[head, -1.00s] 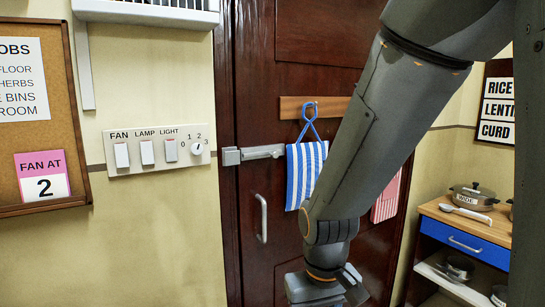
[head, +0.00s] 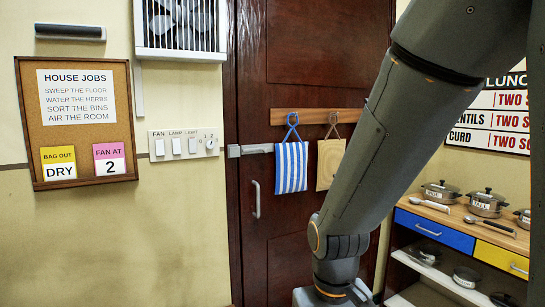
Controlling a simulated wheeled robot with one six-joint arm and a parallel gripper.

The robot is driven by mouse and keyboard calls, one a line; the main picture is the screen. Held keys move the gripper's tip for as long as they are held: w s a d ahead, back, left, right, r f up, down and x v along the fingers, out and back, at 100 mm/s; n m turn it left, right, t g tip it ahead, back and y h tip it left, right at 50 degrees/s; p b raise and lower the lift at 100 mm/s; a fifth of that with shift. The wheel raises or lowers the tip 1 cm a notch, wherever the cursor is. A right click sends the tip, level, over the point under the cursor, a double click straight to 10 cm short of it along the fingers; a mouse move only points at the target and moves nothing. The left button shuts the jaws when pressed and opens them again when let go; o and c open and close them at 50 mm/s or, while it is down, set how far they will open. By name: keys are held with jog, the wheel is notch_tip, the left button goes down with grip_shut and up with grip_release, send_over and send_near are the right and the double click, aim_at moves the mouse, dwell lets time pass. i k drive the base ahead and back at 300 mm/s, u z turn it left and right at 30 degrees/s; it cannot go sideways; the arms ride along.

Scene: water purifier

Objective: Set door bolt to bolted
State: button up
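The door bolt (head: 258,149) is a grey metal bar lying level across the left edge of the dark wooden door (head: 318,42), left of the hanging blue-striped bag. A pale block (head: 234,151) sits at the bar's left end, by the door frame. I cannot tell from this distance whether the bar is seated in that block. The door looks closed. My arm crosses the right half of the head view and runs down to the bottom edge. The fingers of my gripper are below the picture, so their state is hidden. My arm is apart from the bolt in the picture.
A blue-striped bag (head: 291,167) and a beige one (head: 328,165) hang from a wooden rail (head: 308,116). A vertical handle (head: 256,199) is below the bolt. A switch panel (head: 184,144) is left of the door. A shelf unit with pots (head: 440,232) stands at right.

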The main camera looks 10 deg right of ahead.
aim_at(266, 149)
jog(key=u, duration=0.7)
jog(key=i, duration=0.8)
jog(key=z, duration=0.25)
